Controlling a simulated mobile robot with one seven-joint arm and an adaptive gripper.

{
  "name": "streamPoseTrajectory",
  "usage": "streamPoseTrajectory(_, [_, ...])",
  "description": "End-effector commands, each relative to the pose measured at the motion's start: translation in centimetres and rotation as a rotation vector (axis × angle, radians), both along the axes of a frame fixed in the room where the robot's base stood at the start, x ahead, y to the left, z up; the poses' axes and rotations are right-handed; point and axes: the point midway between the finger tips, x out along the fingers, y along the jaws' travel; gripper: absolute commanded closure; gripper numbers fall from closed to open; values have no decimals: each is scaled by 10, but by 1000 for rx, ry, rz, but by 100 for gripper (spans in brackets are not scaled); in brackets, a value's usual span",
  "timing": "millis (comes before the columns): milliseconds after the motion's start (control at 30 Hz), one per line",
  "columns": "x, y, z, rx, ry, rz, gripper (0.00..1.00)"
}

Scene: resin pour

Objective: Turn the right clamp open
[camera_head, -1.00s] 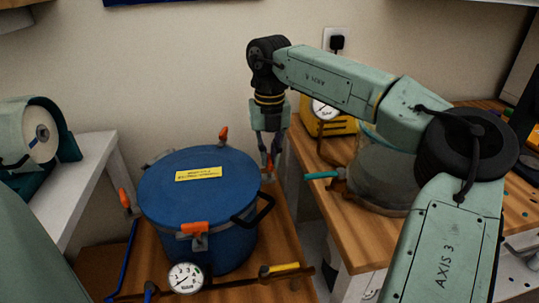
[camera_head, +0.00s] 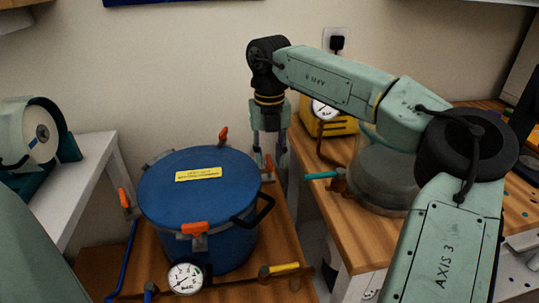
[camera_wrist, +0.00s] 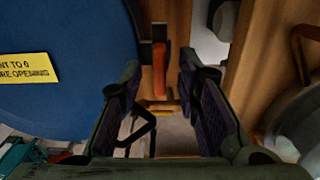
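The blue pot (camera_head: 190,240) has a flat blue lid with a yellow label, and its lid edge also fills the left of the wrist view (camera_wrist: 60,110). The right clamp (camera_head: 268,165) is at the lid's right edge, its orange handle standing up. In the wrist view the handle (camera_wrist: 159,68) is between the fingers, with a gap on each side. My gripper (camera_head: 270,158) is over the clamp from above, pointing down, open and holding nothing. Its two dark finger pads frame the handle in the wrist view (camera_wrist: 160,82).
Other orange clamps sit at the front (camera_head: 195,229), left (camera_head: 124,198) and back (camera_head: 223,134) of the lid. A black pot handle (camera_head: 264,211) is just below the right clamp. A teal-handled valve (camera_head: 320,175) and a clear chamber (camera_head: 383,180) stand on the right bench.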

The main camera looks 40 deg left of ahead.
Motion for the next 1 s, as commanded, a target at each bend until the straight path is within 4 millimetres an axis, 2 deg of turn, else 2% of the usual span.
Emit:
streamPoseTrajectory(167, [1, 1, 18, 2, -3, -1, 70])
streamPoseTrajectory(400, [0, 1, 69, 2, -3, 0, 70])
streamPoseTrajectory(600, [0, 1, 104, 2, -1, 0, 70])
streamPoseTrajectory(800, [0, 0, 119, 1, -1, -1, 70])
streamPoseTrajectory(1000, [0, 0, 120, 0, 0, 0, 70])
